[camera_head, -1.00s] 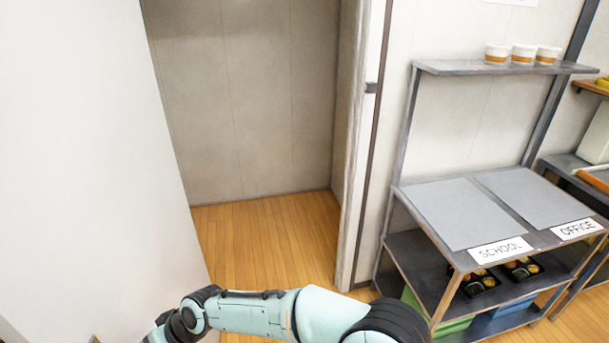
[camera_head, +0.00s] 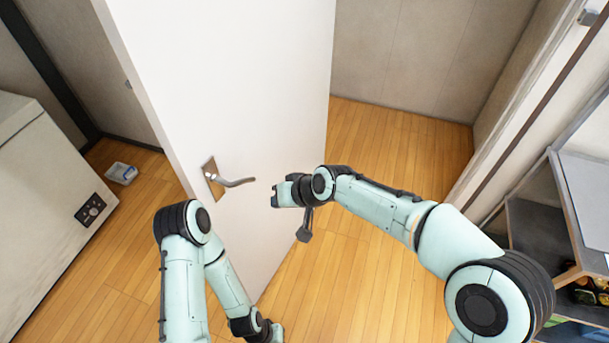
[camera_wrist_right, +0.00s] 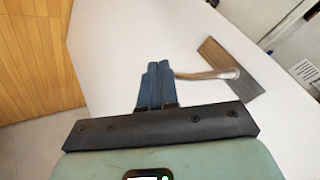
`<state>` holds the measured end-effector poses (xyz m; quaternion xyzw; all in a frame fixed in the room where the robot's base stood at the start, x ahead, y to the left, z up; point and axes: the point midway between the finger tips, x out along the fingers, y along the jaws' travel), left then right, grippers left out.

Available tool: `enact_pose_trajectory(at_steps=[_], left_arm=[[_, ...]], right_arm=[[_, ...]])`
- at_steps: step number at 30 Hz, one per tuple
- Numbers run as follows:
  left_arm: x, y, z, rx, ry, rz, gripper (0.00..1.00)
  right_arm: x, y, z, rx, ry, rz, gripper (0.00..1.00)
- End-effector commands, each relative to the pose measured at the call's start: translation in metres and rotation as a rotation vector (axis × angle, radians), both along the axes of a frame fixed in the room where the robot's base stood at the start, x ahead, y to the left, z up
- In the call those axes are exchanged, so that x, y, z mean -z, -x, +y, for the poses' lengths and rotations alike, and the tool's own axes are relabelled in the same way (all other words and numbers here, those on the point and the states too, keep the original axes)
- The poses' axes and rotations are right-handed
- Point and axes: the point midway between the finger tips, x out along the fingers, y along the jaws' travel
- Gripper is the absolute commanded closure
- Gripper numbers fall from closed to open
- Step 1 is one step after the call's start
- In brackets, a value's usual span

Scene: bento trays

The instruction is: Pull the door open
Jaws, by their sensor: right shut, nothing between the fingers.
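The white door (camera_head: 240,80) stands swung open in the head view, with floor and a grey wall visible beyond its right edge. Its metal lever handle (camera_head: 235,182) sits on a brown plate near the door's left edge. The handle also shows in the right wrist view (camera_wrist_right: 208,75). My right gripper (camera_head: 274,195) is just right of the handle's free end, in front of the door face. In the right wrist view its fingers (camera_wrist_right: 156,84) are shut and empty, with the lever's end close beside their tips. My left arm is folded at the bottom; its fingers do not show.
A light appliance with a dark control panel (camera_head: 91,209) stands at the left. A small clear container (camera_head: 121,173) lies on the floor behind it. A dark shelf rack (camera_head: 540,235) and the door frame (camera_head: 545,110) are at the right. Wooden floor is clear through the doorway.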

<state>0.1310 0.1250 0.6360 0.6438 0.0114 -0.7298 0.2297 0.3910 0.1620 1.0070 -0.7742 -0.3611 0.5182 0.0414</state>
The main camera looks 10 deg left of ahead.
Motion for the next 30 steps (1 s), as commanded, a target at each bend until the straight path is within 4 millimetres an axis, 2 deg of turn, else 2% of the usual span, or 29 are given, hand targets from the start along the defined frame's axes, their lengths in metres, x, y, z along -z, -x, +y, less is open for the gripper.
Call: enact_pose_trajectory(at_steps=[2, 3, 9, 16, 26, 29, 30], left_arm=[[0.006, 0.005, 0.0, 0.001, 0.001, 0.005, 1.0], [0.007, 0.006, 0.0, 0.0, 0.0, 0.007, 1.0], [0.012, 0.009, 0.0, 0.0, 0.0, 0.01, 1.0], [0.014, 0.01, 0.0, 0.0, 0.0, 0.011, 1.0], [0.014, 0.01, 0.0, 0.0, 0.0, 0.011, 1.0], [0.014, 0.01, 0.0, 0.0, 0.0, 0.011, 1.0], [0.014, 0.01, 0.0, 0.0, 0.0, 0.011, 1.0]], right_arm=[[0.004, 0.001, -0.004, 0.0, -0.001, 0.002, 1.0], [-0.01, 0.009, -0.006, -0.002, -0.004, -0.005, 1.0], [-0.046, 0.035, -0.021, -0.002, -0.003, -0.005, 1.0], [-0.071, 0.053, -0.03, -0.001, -0.001, -0.002, 1.0], [-0.076, 0.057, -0.032, -0.002, 0.0, 0.0, 1.0], [-0.066, 0.054, -0.035, 0.009, 0.006, 0.011, 1.0], [-0.055, 0.051, -0.038, 0.019, 0.012, 0.021, 1.0]])
